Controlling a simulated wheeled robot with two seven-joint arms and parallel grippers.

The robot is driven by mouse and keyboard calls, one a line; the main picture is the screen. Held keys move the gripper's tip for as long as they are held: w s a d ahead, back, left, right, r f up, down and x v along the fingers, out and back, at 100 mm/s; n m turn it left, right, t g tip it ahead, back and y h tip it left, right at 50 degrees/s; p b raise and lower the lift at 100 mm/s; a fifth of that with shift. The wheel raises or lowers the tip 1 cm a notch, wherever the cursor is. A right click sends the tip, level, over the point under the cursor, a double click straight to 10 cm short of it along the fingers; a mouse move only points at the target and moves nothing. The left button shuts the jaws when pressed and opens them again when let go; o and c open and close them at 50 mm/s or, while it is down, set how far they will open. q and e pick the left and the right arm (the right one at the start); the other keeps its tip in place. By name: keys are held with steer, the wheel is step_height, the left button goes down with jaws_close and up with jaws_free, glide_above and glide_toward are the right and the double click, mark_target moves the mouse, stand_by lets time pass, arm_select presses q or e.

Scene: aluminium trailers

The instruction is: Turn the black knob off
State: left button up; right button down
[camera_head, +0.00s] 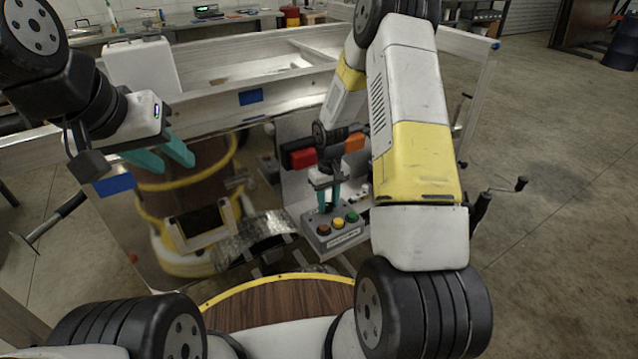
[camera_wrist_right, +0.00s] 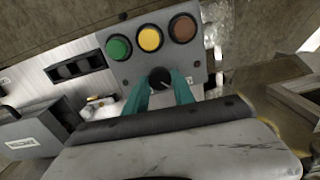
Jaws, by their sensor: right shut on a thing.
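The black knob (camera_wrist_right: 160,77) sits on a grey control panel (camera_wrist_right: 128,71), below a row of green, yellow and red-brown buttons in the right wrist view. My right gripper (camera_wrist_right: 166,88) is shut on the knob, its teal fingers on either side of it. In the head view the panel (camera_head: 345,236) stands on the trailer's front, and my right gripper (camera_head: 328,200) reaches down to it from above; the knob is hidden there behind the fingers. My left gripper (camera_head: 160,158) is open and empty, well to the left of the panel.
The aluminium trailer (camera_head: 220,113) spans the view behind the panel. A white canister (camera_head: 143,68) stands at the upper left. A crank handle (camera_head: 500,190) sticks out at the right. Open concrete floor (camera_head: 560,200) lies to the right.

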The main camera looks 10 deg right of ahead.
mark_target(328, 205)
steer(key=shift+n, duration=0.3)
stand_by(0.4)
steer(key=c, duration=1.1)
jaws_free()
steer(key=shift+o, duration=0.2)
steer(key=shift+r, duration=3.9)
